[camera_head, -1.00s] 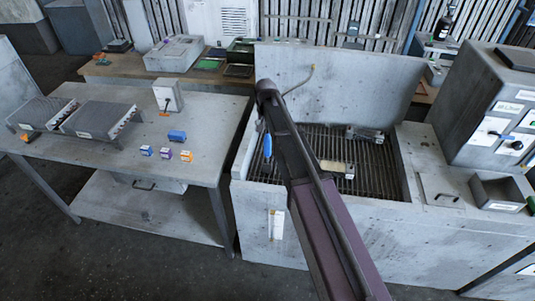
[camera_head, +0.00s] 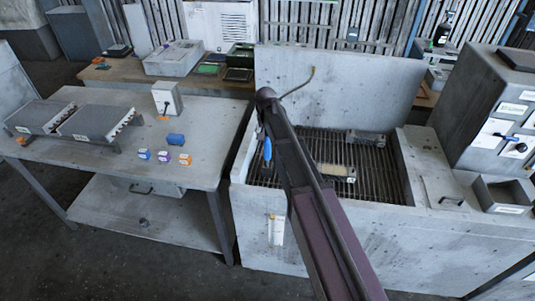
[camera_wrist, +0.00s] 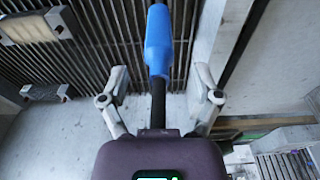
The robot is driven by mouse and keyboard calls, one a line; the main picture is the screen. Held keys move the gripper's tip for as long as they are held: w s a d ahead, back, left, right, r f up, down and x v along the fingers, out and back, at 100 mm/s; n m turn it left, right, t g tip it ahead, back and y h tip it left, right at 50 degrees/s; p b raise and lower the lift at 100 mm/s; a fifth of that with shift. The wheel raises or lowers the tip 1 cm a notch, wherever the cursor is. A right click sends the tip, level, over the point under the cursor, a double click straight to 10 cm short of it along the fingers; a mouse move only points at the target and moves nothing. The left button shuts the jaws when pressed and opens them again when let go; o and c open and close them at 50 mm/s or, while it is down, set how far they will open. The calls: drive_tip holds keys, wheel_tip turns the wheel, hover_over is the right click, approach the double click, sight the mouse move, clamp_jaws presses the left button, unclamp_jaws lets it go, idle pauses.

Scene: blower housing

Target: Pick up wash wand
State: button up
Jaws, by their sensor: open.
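The wash wand has a blue grip (camera_head: 267,149), which shows just left of my arm over the wash basin in the head view. In the wrist view its blue grip (camera_wrist: 158,42) and a dark rod run upright through the middle of the picture. My gripper (camera_wrist: 160,76) is open in the wrist view, with one finger on each side of the wand. Both fingers look apart from it. The lower end of the rod goes out of sight behind the gripper body. In the head view my arm hides the gripper.
The basin (camera_head: 400,185) has a slatted grate (camera_head: 300,180) with a pale block (camera_head: 335,170) on it. A thin curved pipe (camera_head: 300,86) rises near the back panel. A workbench (camera_head: 205,140) with small boxes stands left. A grey cabinet (camera_head: 475,95) stands right.

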drive_tip(key=b, duration=0.5)
hover_over(267, 156)
drive_tip(key=w, duration=0.2)
drive_tip(key=shift+s+d+f, duration=0.1)
drive_tip(key=shift+f, duration=1.15)
drive_tip(key=shift+s+d+f, duration=0.1)
drive_tip(key=shift+f, duration=1.15)
clamp_jaws()
